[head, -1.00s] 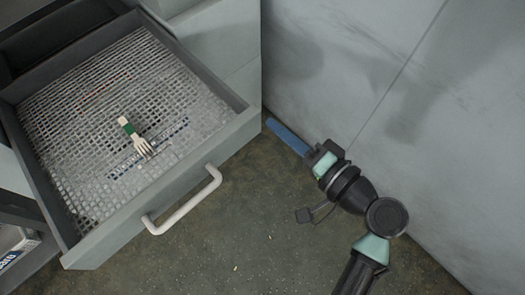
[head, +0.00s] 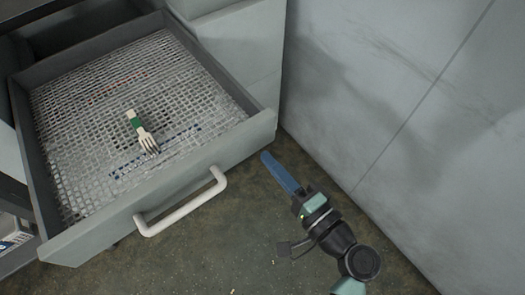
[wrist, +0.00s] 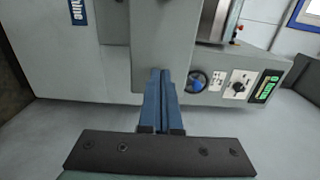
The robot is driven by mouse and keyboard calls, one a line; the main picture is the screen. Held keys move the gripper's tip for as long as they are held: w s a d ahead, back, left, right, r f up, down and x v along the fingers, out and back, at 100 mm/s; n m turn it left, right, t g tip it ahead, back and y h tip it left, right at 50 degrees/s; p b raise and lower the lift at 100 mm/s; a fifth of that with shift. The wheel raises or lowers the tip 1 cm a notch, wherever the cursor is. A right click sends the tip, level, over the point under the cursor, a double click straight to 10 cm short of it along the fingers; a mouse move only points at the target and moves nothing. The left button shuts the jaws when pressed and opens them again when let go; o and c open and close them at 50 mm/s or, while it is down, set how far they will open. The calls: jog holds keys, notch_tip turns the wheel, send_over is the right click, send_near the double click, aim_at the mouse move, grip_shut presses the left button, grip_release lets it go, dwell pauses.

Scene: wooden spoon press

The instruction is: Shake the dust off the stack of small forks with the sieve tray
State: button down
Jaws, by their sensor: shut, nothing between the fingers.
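The sieve tray (head: 85,105) is an open drawer with a wire mesh bottom, grey walls and a white handle (head: 182,208) on its front. The stack of small forks (head: 142,131) lies on the mesh, pale wood with a green band around the middle and tines pointing to the lower right. My gripper (head: 266,157) has long blue fingers, closed together and empty. It is to the right of the tray's front right corner, apart from the handle. In the wrist view the blue fingers (wrist: 161,75) lie side by side in front of a grey machine body.
A grey wall (head: 390,90) stands on the right. The floor (head: 235,245) in front of the tray is clear apart from small specks.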

aim_at(253, 143)
jog(key=shift+x, duration=1.6)
